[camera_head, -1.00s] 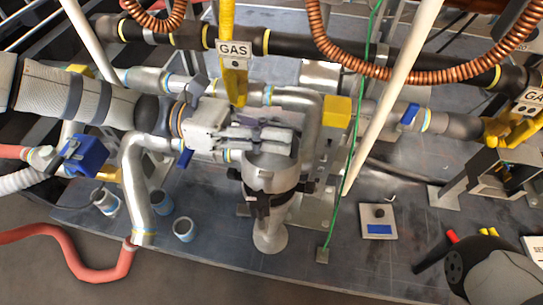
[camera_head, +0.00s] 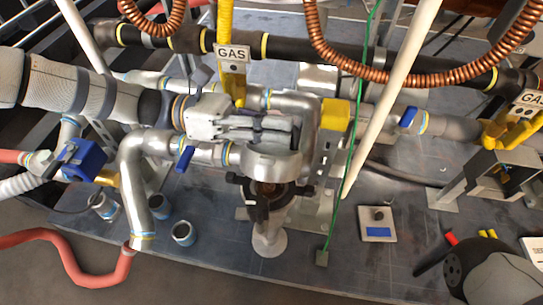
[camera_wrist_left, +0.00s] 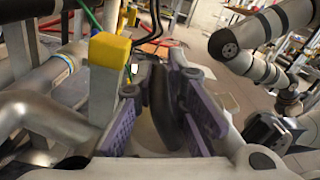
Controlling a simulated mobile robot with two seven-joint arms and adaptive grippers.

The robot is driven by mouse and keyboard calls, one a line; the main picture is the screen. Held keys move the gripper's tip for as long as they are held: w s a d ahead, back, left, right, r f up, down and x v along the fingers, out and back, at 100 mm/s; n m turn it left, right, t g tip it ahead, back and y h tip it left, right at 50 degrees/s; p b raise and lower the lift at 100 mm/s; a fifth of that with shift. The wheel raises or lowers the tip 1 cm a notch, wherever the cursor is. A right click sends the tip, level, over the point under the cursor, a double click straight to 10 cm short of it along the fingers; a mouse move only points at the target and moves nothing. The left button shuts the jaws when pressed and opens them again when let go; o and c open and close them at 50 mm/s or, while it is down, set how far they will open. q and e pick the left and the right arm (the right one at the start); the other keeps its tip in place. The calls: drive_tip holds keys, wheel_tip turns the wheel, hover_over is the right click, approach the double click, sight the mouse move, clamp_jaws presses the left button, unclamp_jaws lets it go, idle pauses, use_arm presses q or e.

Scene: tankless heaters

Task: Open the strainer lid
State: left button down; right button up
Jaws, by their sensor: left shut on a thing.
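The strainer (camera_head: 268,225) is a grey metal vessel with black clamp arms, standing upright near the middle of the head view. Its silver lid (camera_head: 272,165) is raised and tilted behind the mouth, and the dark round opening (camera_head: 264,188) shows in front of it. My left gripper (camera_head: 283,126) comes in from the left, above and behind the lid. In the left wrist view its purple-padded fingers (camera_wrist_left: 160,95) are closed around a dark curved part of the lid (camera_wrist_left: 166,108). The exact contact is partly hidden in the head view. My right gripper does not show.
A yellow block (camera_head: 335,114), a green cable (camera_head: 346,180) and a white slanted pole (camera_head: 385,110) stand right of the lid. Metal pipes (camera_head: 136,185) are at left. A blue-handled valve (camera_head: 186,158) sits close below my left gripper.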

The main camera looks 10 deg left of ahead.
use_arm(q)
drive_tip(key=c, duration=1.7)
unclamp_jaws()
drive_tip(key=shift+d, duration=0.2)
drive_tip(key=shift+o, duration=0.3)
drive_tip(key=shift+d, duration=0.1)
drive_tip(key=a, duration=1.2)
